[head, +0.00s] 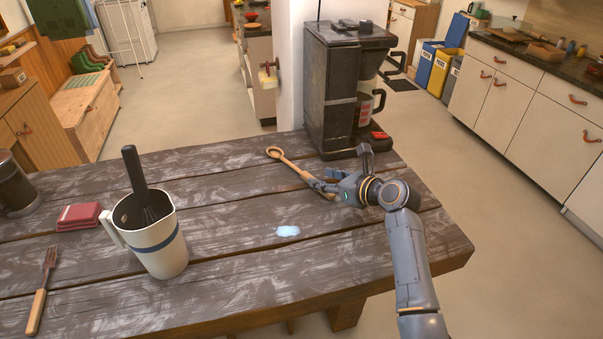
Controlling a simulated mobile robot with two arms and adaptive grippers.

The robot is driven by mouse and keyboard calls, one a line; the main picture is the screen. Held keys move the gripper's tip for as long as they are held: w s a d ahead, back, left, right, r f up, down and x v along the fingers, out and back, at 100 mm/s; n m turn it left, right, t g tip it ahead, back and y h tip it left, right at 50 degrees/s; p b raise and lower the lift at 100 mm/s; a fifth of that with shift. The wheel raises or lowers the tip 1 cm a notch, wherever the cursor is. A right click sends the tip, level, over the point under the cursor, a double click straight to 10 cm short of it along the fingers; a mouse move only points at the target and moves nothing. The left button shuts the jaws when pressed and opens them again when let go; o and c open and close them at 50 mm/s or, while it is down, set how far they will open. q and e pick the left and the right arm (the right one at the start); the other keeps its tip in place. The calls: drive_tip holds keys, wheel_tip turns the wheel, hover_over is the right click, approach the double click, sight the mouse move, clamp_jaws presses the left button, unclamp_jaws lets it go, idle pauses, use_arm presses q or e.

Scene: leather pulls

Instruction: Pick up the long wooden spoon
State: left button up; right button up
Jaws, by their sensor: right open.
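The long wooden spoon (291,166) lies on the dark plank table (235,183), in front of the coffee machine. Its round bowl end points to the back left and its handle runs toward my right gripper. My right gripper (326,187) is open at the handle end of the spoon, low over the table. The fingers overlap the handle in the picture; I cannot tell whether they touch it. The gripper hides part of the handle. My left gripper is not in view.
A black coffee machine (330,90) stands close behind the gripper. A white jug (160,245) with a dark-handled whisk, red cloths (79,216), a wooden-handled fork (41,290) and a dark mug (14,185) are at left. A pale blue spill (288,231) lies mid-table.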

sight(298, 170)
drive_tip(key=x, duration=0.4)
drive_tip(key=shift+a+f+p, duration=0.3)
drive_tip(key=shift+a+f, duration=0.05)
drive_tip(key=shift+f, duration=0.1)
drive_tip(key=shift+d, duration=0.1)
drive_tip(key=shift+c, duration=1.3)
clamp_jaws()
